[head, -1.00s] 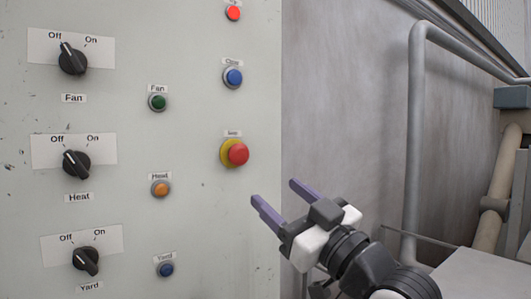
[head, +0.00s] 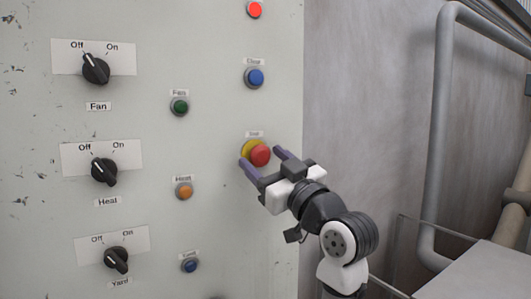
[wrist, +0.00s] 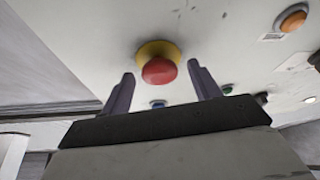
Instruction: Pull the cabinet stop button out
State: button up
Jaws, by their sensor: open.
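The stop button is a red mushroom head (head: 260,155) on a yellow collar (head: 247,147), mounted on the grey cabinet face under a small label. In the wrist view the red button (wrist: 159,71) shows between and beyond my two purple fingers. My gripper (head: 262,162) is open, with one finger to each side of the button in the head view. The fingers do not visibly touch it. Whether the fingertips reach past the red head is hard to tell.
A blue button (head: 256,77) and a red lamp (head: 254,9) sit above the stop button. Green (head: 180,107) and orange (head: 184,191) buttons and several black rotary switches (head: 96,69) lie to the left. A grey pipe (head: 440,130) stands on the right.

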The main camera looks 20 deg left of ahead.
jog(key=shift+w+a+r, duration=0.1)
jog(key=shift+a, duration=0.1)
grip_shut()
jog(key=shift+s+d+b, duration=0.3)
jog(key=shift+d+b, duration=0.2)
jog(key=shift+a, duration=0.1)
grip_release()
jog(key=shift+s, duration=0.1)
